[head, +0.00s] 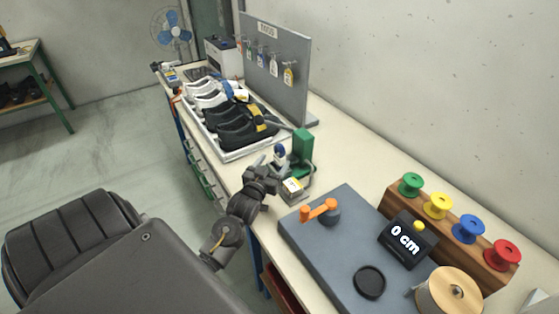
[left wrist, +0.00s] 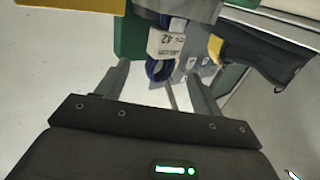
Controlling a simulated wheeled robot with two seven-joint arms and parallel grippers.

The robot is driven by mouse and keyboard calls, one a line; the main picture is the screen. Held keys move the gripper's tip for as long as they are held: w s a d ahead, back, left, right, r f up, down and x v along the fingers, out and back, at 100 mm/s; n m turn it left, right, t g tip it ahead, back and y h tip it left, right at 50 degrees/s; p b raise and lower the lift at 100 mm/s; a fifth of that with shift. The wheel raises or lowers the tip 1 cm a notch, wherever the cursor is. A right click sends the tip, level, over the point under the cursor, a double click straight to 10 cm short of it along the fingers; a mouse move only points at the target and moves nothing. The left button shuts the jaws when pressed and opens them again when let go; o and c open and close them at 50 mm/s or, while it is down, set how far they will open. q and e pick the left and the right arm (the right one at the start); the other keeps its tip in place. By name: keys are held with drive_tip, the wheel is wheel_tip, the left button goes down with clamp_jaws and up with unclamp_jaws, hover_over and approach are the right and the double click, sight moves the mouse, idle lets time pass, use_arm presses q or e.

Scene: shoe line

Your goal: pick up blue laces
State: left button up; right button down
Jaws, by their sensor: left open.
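The blue laces (left wrist: 158,68) hang as a looped bundle with a white paper tag (left wrist: 166,42) in the left wrist view. They sit beyond my left gripper (left wrist: 158,85), roughly between the lines of its two fingers. The fingers are apart and nothing shows held between them. In the head view a small blue bundle (head: 280,152) shows just beyond my left gripper (head: 268,162), beside a green upright block (head: 302,145). Whether a finger touches the laces I cannot tell. My right gripper is not in view.
A tray (head: 243,155) of black and white shoes lies behind the gripper. A grey pegboard (head: 278,72) with hanging tags stands at the wall.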

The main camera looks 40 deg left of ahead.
sight(280, 153)
use_arm(q)
drive_tip(key=shift+x, duration=0.85)
drive_tip(key=shift+w+a+r+p, duration=0.15)
drive_tip(key=shift+w+a+p, duration=0.05)
drive_tip(key=shift+w+p, duration=0.2)
drive_tip(key=x, duration=0.1)
drive_tip(key=p+x, duration=0.1)
drive_tip(key=x, duration=0.2)
drive_tip(key=shift+a+f, duration=0.15)
drive_tip(key=shift+f, duration=0.15)
drive_tip(key=c, duration=0.8)
drive_tip(key=shift+c, duration=0.8)
